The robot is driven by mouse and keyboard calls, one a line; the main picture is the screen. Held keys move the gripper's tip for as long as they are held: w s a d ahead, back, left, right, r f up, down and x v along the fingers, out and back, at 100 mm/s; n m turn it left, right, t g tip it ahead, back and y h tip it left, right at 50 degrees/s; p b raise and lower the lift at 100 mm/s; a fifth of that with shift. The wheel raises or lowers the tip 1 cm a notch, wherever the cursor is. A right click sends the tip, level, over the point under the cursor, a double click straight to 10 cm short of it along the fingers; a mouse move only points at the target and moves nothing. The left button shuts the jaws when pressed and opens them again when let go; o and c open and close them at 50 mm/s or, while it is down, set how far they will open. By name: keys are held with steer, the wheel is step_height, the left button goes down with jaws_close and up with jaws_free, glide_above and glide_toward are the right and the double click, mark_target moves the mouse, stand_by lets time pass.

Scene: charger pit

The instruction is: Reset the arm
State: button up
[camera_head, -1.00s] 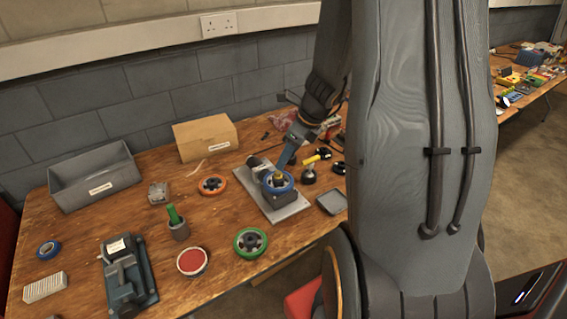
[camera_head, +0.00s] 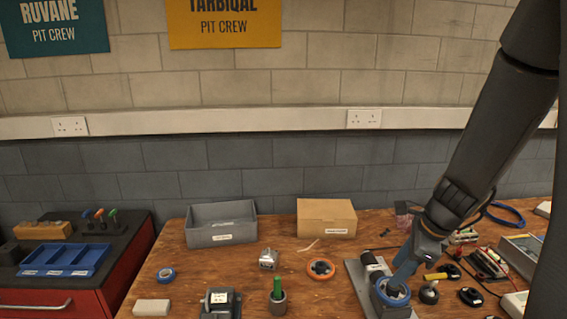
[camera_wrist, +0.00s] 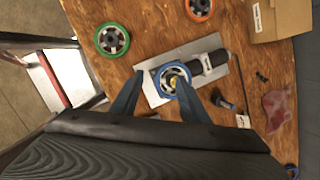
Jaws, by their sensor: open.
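My arm comes down from the upper right in the head view. My gripper (camera_head: 393,284) is at the motor stand, over the blue-rimmed wheel (camera_head: 392,292). The wheel sits on a motor with a dark cylinder (camera_wrist: 209,61), fixed to a grey metal plate (camera_wrist: 150,95). In the head view my gripper partly hides the wheel.
A grey bin (camera_head: 222,237) and a cardboard box (camera_head: 326,219) stand at the back of the wooden table. Chargers and cables crowd the right. A green wheel (camera_wrist: 112,40) is nearby.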

steer(key=s+a+r+n+h, duration=0.1)
steer(key=s+a+n, duration=0.4)
steer(key=n, duration=0.6)
steer(key=s+a+r+n+g+h, duration=0.1)
steer(key=s+a+n, duration=0.4)
steer(key=n, duration=0.7)
steer(key=shift+a+r+b, duration=0.3)
steer(key=shift+a+b, duration=0.05)
steer(key=shift+a, duration=0.5)
